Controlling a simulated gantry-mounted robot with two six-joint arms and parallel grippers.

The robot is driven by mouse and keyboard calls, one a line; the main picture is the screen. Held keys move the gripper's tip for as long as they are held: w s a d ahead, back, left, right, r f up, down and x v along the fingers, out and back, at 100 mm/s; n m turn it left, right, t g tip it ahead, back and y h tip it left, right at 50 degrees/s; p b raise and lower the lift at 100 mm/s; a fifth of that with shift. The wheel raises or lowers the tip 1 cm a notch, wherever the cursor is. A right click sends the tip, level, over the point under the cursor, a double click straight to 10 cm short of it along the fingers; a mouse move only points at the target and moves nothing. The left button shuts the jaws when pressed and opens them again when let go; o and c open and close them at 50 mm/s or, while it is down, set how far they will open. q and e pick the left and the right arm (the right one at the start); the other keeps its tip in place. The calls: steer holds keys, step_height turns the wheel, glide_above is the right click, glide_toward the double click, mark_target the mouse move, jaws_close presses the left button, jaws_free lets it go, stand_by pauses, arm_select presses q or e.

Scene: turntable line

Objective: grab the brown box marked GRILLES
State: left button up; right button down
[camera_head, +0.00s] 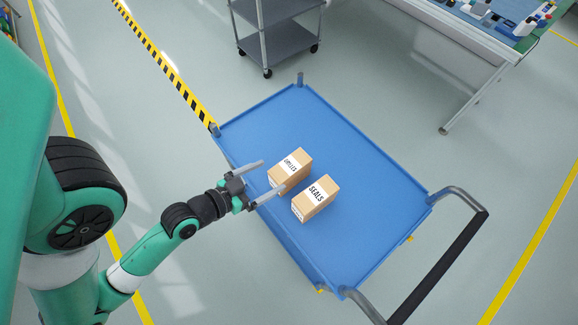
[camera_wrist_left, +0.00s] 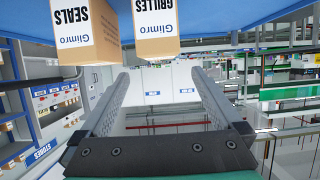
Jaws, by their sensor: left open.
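The brown box marked GRILLES (camera_head: 291,168) stands on the blue cart beside a second brown box marked SEALS (camera_head: 317,198). My left gripper (camera_head: 274,175) is open at the cart's left edge, its fingertips pointing at the GRILLES box. The lower finger overlaps the box's near corner in the head view; I cannot tell whether it touches. In the left wrist view the GRILLES box (camera_wrist_left: 155,30) shows upside down at the top, ahead of the open fingers (camera_wrist_left: 160,76), with nothing between them. The SEALS box (camera_wrist_left: 85,32) is to its left there. My right gripper is not in view.
The blue cart (camera_head: 367,232) has a low rim, corner posts and a black push handle (camera_head: 440,265) at lower right. Its top around the boxes is clear. A grey shelf trolley (camera_head: 285,42) and a workbench (camera_head: 470,35) stand beyond.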

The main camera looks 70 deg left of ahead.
mark_target(287, 168)
arm_select(q)
steer(key=b+x, duration=0.1)
steer(key=x, duration=0.3)
steer(key=shift+w+a, duration=0.15)
steer(key=shift+f, duration=0.15)
steer(key=b+x, duration=0.1)
steer(key=x, duration=0.4)
steer(key=shift+f+b, duration=0.15)
steer(key=shift+b, duration=0.15)
steer(key=shift+c, duration=0.3)
jaws_close()
